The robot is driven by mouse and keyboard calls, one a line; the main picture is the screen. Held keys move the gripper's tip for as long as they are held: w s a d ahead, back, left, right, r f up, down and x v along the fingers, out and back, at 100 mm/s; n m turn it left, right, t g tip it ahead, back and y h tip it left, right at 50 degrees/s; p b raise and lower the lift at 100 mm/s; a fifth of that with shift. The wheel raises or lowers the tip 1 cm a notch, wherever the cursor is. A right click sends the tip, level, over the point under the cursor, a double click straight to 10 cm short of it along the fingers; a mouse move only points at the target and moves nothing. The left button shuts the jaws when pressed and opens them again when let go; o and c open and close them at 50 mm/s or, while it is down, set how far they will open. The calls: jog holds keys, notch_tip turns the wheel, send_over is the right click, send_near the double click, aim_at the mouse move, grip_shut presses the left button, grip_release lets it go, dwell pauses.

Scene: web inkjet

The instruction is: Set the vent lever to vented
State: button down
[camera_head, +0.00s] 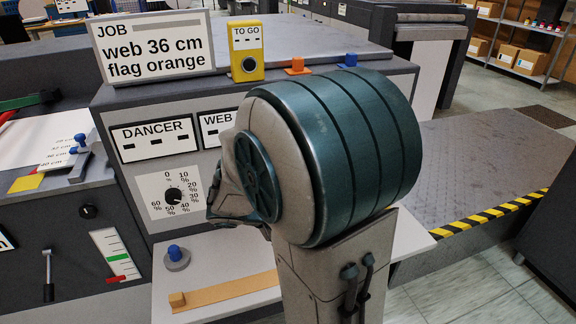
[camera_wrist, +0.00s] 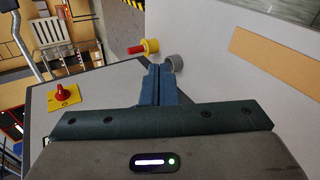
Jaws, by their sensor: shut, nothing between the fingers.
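My gripper (camera_wrist: 160,72) shows in the wrist view with its two blue-grey fingers pressed together and nothing between them. Its tips are close to a grey round knob (camera_wrist: 174,63) and a yellow round fitting with a red handle (camera_wrist: 137,49), both at a pale panel; contact cannot be told. In the head view my arm hides the gripper. No part is labelled as the vent lever. A dark-handled lever with a silver end (camera_head: 48,275) is on the left cabinet front, and a blue-handled lever (camera_head: 79,147) sits above it.
A red knob on a yellow plate (camera_wrist: 63,94) is left of the gripper in the wrist view. In the head view, a blue knob (camera_head: 175,256) and a tan strip (camera_head: 225,292) lie on the pale ledge. A dial (camera_head: 173,195) is above. A striped edge (camera_head: 490,213) borders the right table.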

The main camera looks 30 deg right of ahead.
jog(key=w+d+f+n+t+h+b, duration=0.1)
jog(key=w+t+h, duration=0.4)
jog(key=w, duration=0.7)
jog(key=d+n+t+b, duration=0.1)
jog(key=n, duration=0.1)
jog(key=shift+w+n+t+h, duration=0.15)
jog(key=shift+n+t+h, duration=0.15)
jog(key=shift+h, duration=0.1)
jog(key=shift+d, duration=0.1)
jog(key=p+x, duration=0.1)
jog(key=x, duration=0.9)
jog(key=shift+p, duration=0.3)
jog(key=shift+w, duration=0.1)
